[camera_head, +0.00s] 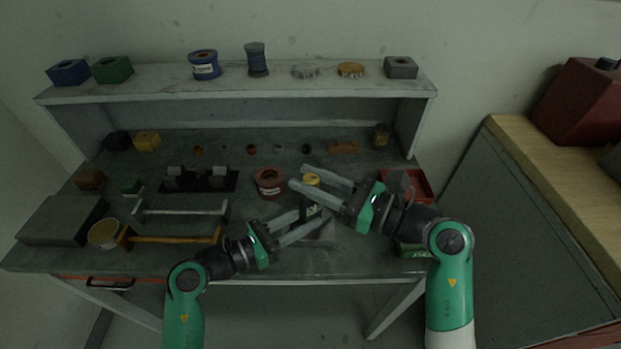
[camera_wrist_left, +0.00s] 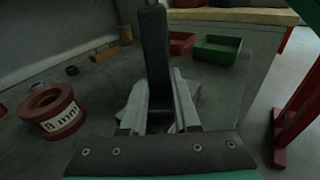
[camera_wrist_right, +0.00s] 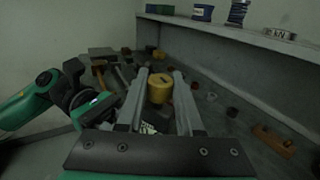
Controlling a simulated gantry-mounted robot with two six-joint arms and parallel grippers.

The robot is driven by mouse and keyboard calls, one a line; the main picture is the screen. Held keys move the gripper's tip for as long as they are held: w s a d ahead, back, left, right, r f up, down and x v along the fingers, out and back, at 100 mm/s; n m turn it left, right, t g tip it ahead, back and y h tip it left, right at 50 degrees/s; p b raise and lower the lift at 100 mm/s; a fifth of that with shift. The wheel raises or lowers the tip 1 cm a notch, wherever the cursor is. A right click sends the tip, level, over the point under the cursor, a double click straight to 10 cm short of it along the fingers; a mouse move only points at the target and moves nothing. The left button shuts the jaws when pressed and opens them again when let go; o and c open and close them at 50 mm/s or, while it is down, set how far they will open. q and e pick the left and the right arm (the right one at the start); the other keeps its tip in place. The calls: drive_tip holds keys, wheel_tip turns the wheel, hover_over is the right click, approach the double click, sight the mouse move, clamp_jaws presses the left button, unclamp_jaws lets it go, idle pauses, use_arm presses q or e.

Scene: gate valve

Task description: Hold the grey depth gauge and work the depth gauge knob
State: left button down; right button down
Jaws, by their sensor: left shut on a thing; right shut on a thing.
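The grey depth gauge (camera_head: 313,212) stands upright at the right front of the workbench. Its dark body (camera_wrist_left: 155,60) rises between my left fingers in the left wrist view. My left gripper (camera_head: 312,222) is shut on this body, low down. The yellow knob (camera_head: 311,179) sits on top of the gauge. My right gripper (camera_head: 298,176) is at the knob's height, with one finger on each side of it. In the right wrist view the knob (camera_wrist_right: 160,88) is between the fingertips, and the right gripper is shut on it. The gauge's foot is partly hidden by my left fingers.
A red spool (camera_head: 269,183) stands just left of the knob. A red tray (camera_head: 418,186) and a green tray (camera_head: 412,250) lie to the right, partly behind my right arm. Grey and yellow handles (camera_head: 175,239) lie to the left. A shelf (camera_head: 240,83) runs along the back.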

drive_tip(key=shift+w+f+n+g+y, duration=0.1)
drive_tip(key=shift+n+g+y, duration=0.35)
drive_tip(key=shift+n+g, duration=0.6)
drive_tip(key=shift+w+n+g+y, duration=0.1)
drive_tip(key=shift+n+g+y, duration=0.45)
drive_tip(key=shift+g, duration=0.9)
drive_tip(key=shift+n+g, duration=0.5)
drive_tip(key=shift+g, duration=0.1)
drive_tip(key=shift+s, duration=0.2)
drive_tip(key=c, duration=0.5)
unclamp_jaws()
drive_tip(key=shift+c, duration=0.2)
drive_tip(key=s+d, duration=0.1)
drive_tip(key=d, duration=1.1)
drive_tip(key=shift+s, duration=0.35)
